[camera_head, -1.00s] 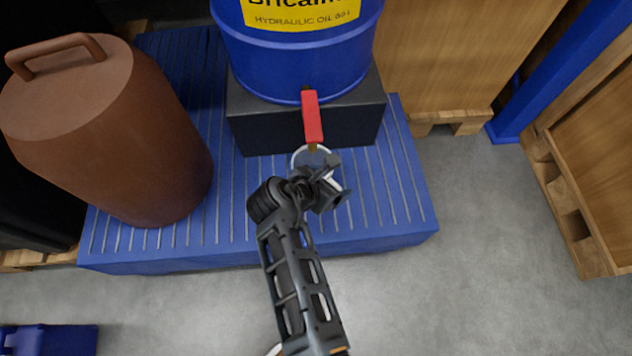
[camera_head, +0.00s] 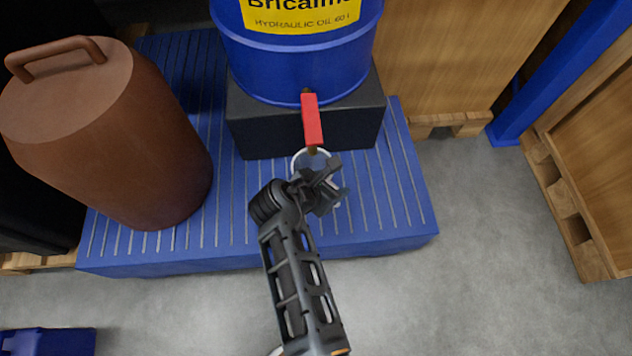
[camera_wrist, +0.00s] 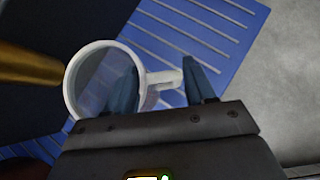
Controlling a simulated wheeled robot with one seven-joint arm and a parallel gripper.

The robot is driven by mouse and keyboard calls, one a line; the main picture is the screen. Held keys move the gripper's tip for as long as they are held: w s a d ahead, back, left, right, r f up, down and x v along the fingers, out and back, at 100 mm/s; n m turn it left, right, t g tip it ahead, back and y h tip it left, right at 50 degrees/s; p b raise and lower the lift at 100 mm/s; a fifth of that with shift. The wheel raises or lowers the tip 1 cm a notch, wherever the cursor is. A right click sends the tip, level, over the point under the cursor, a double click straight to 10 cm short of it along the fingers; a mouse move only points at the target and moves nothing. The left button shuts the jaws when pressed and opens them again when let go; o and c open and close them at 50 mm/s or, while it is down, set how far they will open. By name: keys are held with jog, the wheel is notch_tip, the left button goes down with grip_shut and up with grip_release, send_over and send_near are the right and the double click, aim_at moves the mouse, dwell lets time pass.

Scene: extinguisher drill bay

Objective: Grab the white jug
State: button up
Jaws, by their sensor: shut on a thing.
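The white jug (camera_wrist: 90,52) stands on the blue slatted platform, seen from above in the wrist view with its round rim and a handle toward the right. In the head view only part of its rim (camera_head: 297,160) shows, under the red-handled tap, with my gripper hiding the rest. My gripper (camera_wrist: 163,80) is shut on the jug's handle side, one finger at the jug's wall and the other past the handle. In the head view my gripper (camera_head: 328,187) is at the jug's near side. Whether the jug touches the platform is hard to tell.
A blue oil drum (camera_head: 300,60) with a red tap lever (camera_head: 312,120) sits on a black block (camera_head: 265,135), just behind the jug. A brown canister (camera_head: 150,150) stands at left on the blue platform (camera_head: 385,225). Bare floor (camera_head: 480,260) lies at right.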

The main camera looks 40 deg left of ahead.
jog(key=shift+c, duration=1.3)
jog(key=shift+r, duration=0.1)
